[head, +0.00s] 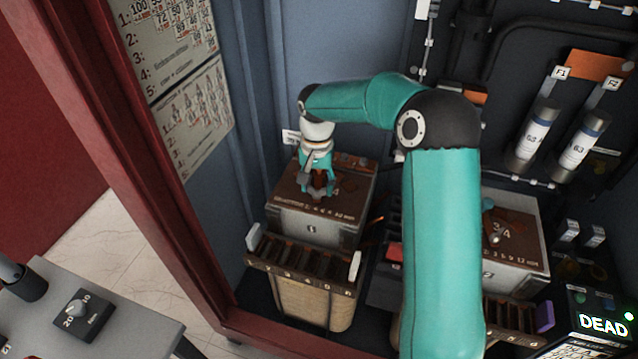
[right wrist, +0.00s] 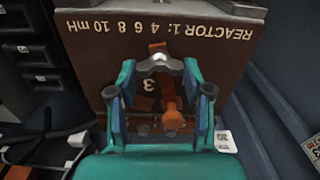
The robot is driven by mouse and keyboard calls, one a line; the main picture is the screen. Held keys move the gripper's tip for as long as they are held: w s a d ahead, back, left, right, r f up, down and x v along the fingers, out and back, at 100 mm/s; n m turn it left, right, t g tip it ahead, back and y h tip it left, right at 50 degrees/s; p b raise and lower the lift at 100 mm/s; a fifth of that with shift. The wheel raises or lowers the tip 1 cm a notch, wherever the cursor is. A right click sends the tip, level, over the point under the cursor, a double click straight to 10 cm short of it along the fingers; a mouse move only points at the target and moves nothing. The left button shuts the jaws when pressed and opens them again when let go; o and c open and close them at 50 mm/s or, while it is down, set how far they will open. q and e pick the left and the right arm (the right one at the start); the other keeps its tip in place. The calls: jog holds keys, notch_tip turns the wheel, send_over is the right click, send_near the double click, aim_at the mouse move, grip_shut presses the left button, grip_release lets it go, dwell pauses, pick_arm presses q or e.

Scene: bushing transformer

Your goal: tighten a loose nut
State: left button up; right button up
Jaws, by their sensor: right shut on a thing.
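The reactor box (head: 318,228) stands at the left of the cabinet, with a brown top plate (head: 345,185) marked in mm or mH; the right wrist view shows this plate (right wrist: 85,62) reading "REACTOR 1: 4 6 8 10 mH". My right gripper (head: 318,190) points down onto the plate. In the right wrist view its fingertips (right wrist: 160,68) are closed on a grey metal nut (right wrist: 160,61). Copper-coloured bars and an orange stud (right wrist: 171,117) lie between the fingers. The nut is mostly hidden by the gripper in the head view. My left gripper is out of view.
A second box (head: 515,235) marked 3/4 stands at the right, partly behind my right arm. Two fuses (head: 533,134) hang on the back wall. Red and blue cabinet walls bound the left.

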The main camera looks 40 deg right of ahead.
jog(key=shift+w+a, duration=0.1)
jog(key=shift+a, duration=0.15)
jog(key=o, duration=1.2)
jog(key=shift+c, duration=0.2)
jog(key=shift+d+r, duration=0.1)
jog(key=shift+r, duration=0.05)
jog(key=shift+r, duration=0.3)
notch_tip(320, 180, up, 11)
